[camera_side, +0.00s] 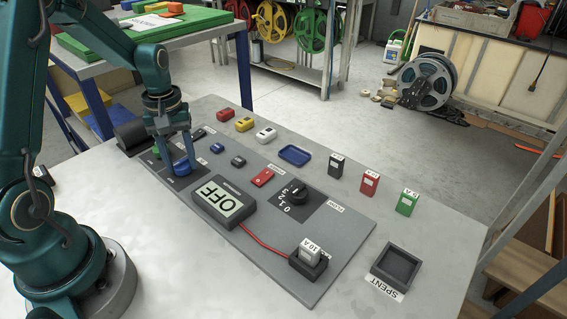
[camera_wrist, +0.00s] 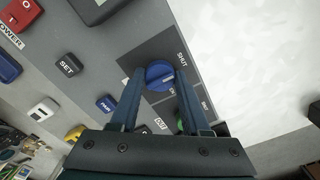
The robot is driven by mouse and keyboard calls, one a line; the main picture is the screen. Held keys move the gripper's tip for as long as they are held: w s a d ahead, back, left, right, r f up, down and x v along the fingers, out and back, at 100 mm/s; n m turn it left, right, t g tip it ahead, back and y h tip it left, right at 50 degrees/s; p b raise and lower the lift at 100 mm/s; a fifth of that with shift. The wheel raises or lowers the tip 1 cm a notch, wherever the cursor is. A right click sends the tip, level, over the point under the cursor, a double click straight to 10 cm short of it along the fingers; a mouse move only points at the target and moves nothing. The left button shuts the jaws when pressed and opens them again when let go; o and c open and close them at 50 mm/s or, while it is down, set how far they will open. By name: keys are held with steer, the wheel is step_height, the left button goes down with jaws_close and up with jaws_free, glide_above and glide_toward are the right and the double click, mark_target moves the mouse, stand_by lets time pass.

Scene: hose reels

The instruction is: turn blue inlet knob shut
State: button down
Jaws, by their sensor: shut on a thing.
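The blue inlet knob (camera_wrist: 159,72) sits on a dark plate on the grey panel. It has a pale pointer line, and the label SHUT is printed beside the plate's upper right part in the wrist view; another label below the knob is partly hidden. My gripper (camera_wrist: 158,79) points down at the panel with one finger on each side of the knob, shut on it. In the side view my gripper (camera_side: 180,163) is over the same blue knob (camera_side: 182,169), whose top is partly covered by the fingers.
A green knob (camera_wrist: 180,123) is close by, partly hidden behind a finger. The grey display (camera_side: 224,202) reading OFF stands just right of my gripper. Further along are a black dial (camera_side: 293,192), a red switch (camera_side: 262,177) and a SPENT tray (camera_side: 397,268). Bare table lies in front.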

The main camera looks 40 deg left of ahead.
mark_target(181, 161)
steer(key=shift+r, duration=0.1)
stand_by(0.3)
steer(key=shift+c, duration=1.9)
jaws_free()
steer(key=shift+r, duration=2.55)
